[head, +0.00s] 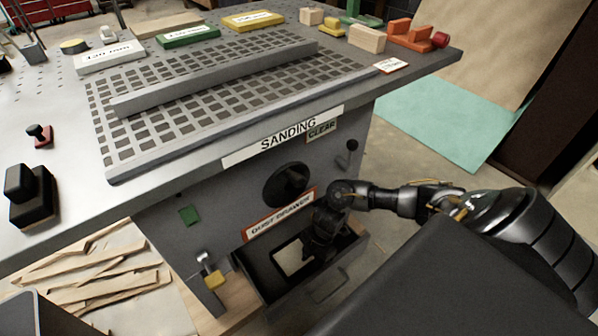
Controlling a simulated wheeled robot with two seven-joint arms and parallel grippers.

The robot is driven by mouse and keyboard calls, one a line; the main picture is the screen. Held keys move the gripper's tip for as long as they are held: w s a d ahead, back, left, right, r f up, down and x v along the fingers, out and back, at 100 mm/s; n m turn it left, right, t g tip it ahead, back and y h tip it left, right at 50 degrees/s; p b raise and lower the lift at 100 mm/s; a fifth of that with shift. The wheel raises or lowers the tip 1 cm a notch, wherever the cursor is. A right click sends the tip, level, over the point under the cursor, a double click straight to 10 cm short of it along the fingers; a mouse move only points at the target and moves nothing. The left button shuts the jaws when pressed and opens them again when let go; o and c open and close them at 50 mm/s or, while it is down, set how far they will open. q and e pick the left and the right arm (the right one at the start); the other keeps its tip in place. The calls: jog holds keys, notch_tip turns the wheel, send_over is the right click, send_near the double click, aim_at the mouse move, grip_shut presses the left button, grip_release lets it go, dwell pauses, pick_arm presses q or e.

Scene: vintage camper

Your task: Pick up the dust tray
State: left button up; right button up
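The dust drawer (262,268), under a "DUST DRAWER" label, is pulled out of the front of the sanding bench. A dark tray with a pale rectangular area, which looks like the dust tray (290,259), lies inside it. My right gripper (318,252) points down into the drawer, at the right side of the pale area. Its dark fingers blend with the dark interior, so I cannot tell whether they touch the tray or are open or shut. My arm and gripper hide the right part of the tray. My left gripper is not in view.
The bench top (215,145) overhangs the drawer, with a round black knob (288,184) just above the label. A yellow-ended latch (213,279) sits left of the drawer. Wood scraps (95,275) lie at lower left. Open floor is on the right.

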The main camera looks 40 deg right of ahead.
grip_shut()
jog(key=shift+r, duration=0.1)
